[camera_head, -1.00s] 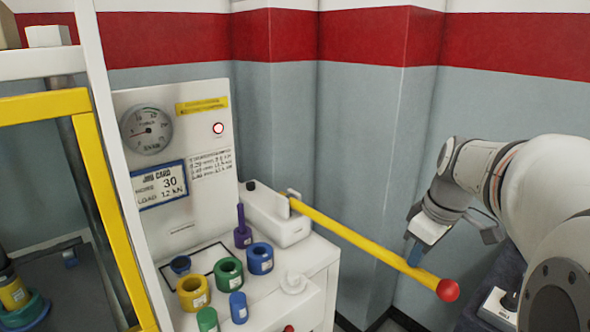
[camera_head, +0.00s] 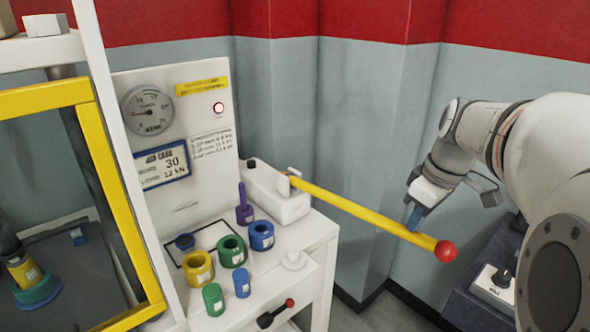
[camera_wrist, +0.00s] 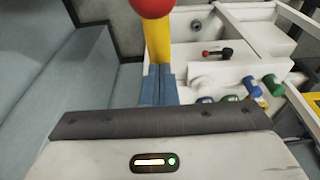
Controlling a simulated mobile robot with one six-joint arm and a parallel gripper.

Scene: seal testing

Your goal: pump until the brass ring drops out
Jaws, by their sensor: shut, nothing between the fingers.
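The yellow pump lever (camera_head: 345,211) with a red ball end (camera_head: 445,251) slopes down to the right from the white pump block (camera_head: 278,198). My gripper (camera_head: 414,218) is shut and empty, its blue fingertips at the lever near the ball; contact is unclear. In the wrist view the shut fingers (camera_wrist: 158,85) lie in front of the lever (camera_wrist: 157,42). Behind the yellow frame at the left, a yellow labelled piece (camera_head: 22,270) stands on a green and blue base (camera_head: 38,291). I cannot identify a separate brass ring. The pressure gauge (camera_head: 147,109) is on the white panel.
Several coloured rings and cylinders stand on the white bench, including a yellow ring (camera_head: 198,267) and a green ring (camera_head: 232,251). A small black lever with a red knob (camera_head: 277,313) is on the bench front. A grey control box (camera_head: 495,280) stands at the right.

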